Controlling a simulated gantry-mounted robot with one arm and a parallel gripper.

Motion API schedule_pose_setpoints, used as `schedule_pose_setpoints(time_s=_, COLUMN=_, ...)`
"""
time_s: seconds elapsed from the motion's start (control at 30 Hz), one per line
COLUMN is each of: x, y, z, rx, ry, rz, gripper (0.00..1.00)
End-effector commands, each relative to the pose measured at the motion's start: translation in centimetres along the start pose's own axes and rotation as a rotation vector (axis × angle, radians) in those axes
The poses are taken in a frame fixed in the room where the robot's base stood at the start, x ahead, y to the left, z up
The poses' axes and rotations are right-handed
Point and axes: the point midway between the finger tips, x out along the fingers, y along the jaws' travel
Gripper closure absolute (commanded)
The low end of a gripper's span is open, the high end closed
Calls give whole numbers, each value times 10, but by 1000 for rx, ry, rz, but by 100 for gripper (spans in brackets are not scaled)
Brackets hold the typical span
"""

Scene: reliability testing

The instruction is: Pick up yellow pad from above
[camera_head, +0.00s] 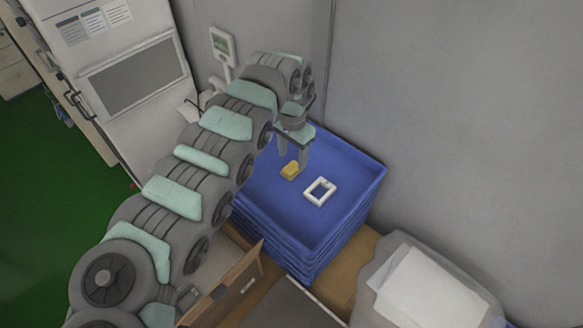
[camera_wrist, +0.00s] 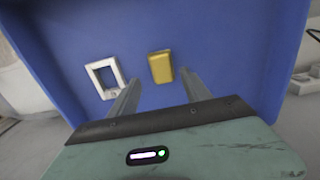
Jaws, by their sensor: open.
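The yellow pad (camera_head: 290,170) is a small block lying on the floor of the blue tray (camera_head: 345,213), close to a white square frame. My gripper (camera_head: 293,160) points down over the tray, with its fingers next to the pad in the head view. In the wrist view the pad (camera_wrist: 161,66) lies beyond the fingertips, between the lines of the two fingers but nearer the right one. My gripper (camera_wrist: 161,85) is open, with nothing between its fingers. How high the fingertips are above the pad I cannot tell.
The white square frame (camera_head: 320,191) lies right of the pad in the head view. The blue tray tops a stack with raised walls. A grey wall (camera_head: 450,120) stands behind it. A cardboard box (camera_head: 235,290) and a grey bin (camera_head: 430,285) stand near the stack.

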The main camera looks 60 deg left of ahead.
Motion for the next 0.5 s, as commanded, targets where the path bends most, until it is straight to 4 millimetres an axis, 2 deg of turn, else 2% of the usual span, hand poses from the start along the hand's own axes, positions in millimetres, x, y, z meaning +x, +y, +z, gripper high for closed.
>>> schedule_pose_setpoints(time_s=0.3, x=44, y=-2, z=3, rx=1, ry=-5, rz=6, gripper=44)
schedule_pose_setpoints(time_s=0.5, x=46, y=-3, z=2, rx=1, ry=-1, rz=1, gripper=44)
